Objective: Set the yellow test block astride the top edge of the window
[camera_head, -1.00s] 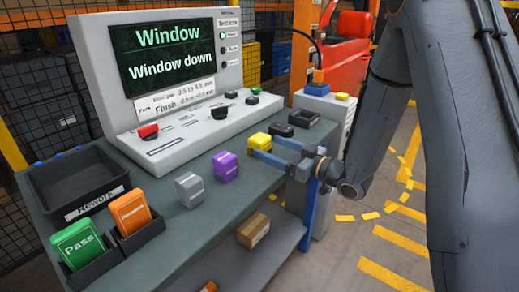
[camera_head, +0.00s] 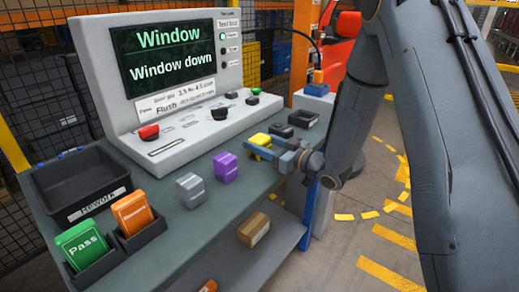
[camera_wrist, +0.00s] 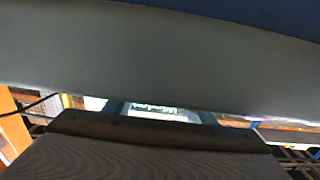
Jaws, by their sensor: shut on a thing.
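The yellow test block (camera_head: 259,140) is at the right part of the grey bench, beside the purple block. My gripper (camera_head: 261,149) is shut on it, with its blue fingers around its sides. Whether the block touches the bench top cannot be told. The window is not clearly seen. A red part (camera_head: 345,22), perhaps of a door, shows at the back, mostly behind my arm. The wrist view is largely filled by close dark and grey surfaces, and the block cannot be made out there.
The console screen (camera_head: 168,55) reads "Window" and "Window down". A purple block (camera_head: 226,168) and a grey block (camera_head: 191,188) stand left of my gripper. A black tray (camera_head: 302,119) is just behind it. Card holders and a rework bin (camera_head: 80,185) fill the bench's left end.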

